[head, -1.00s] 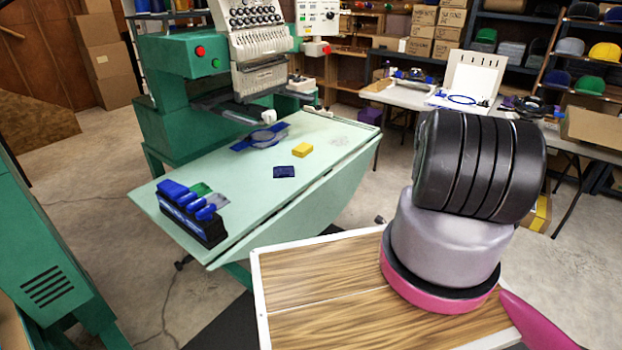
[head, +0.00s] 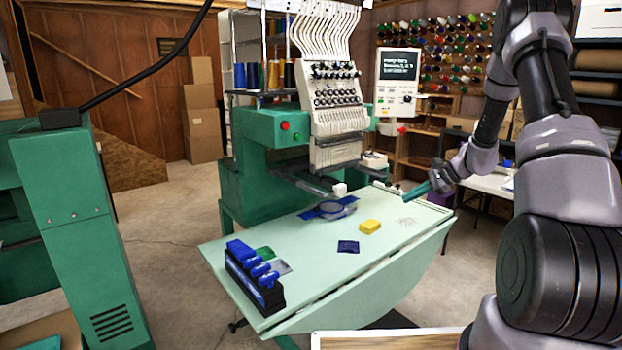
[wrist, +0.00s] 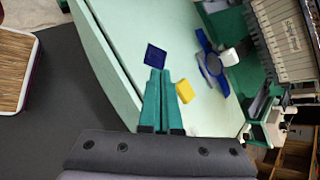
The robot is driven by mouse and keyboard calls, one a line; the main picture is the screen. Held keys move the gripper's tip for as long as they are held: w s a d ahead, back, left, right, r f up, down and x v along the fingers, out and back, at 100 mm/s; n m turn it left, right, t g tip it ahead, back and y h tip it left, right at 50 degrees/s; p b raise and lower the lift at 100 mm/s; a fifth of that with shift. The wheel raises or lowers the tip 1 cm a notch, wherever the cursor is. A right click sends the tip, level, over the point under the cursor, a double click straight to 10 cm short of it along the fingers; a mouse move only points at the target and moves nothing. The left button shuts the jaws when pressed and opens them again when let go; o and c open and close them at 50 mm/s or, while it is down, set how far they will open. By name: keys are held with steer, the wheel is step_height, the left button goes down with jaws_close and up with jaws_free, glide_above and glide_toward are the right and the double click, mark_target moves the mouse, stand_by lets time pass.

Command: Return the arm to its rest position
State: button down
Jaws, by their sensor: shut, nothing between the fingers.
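My arm rises at the right of the head view, bends over at the top and comes back down to my gripper (head: 418,192). The gripper has green fingers and hangs in the air near the right end of the pale green table (head: 305,262). In the wrist view the green fingers (wrist: 158,75) lie together with nothing between them.
A green embroidery machine (head: 270,165) stands behind the table. A rack with blue-handled items (head: 255,278) sits at the table's left front. A blue hoop (head: 330,209) lies near the machine. A green cabinet (head: 75,225) stands at left. Open floor lies between cabinet and table.

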steer(key=s+a+r+n+h, duration=0.1)
steer(key=s+a+r+n, duration=0.2)
steer(key=s+r, duration=0.6)
steer(key=s+a+r+n+h, duration=0.2)
steer(key=s+a+r+n, duration=0.15)
steer(key=r, duration=0.85)
steer(key=s+r+n+t+h, duration=0.1)
steer(key=s+r, duration=0.3)
steer(key=s, duration=0.7)
steer(key=s+r+n+t+h, duration=0.2)
steer(key=s+r+n, duration=0.2)
steer(key=s, duration=0.6)
steer(key=shift+s+a+r+h, duration=0.25)
steer(key=shift+s+r+h, duration=0.15)
steer(key=shift+r, duration=0.25)
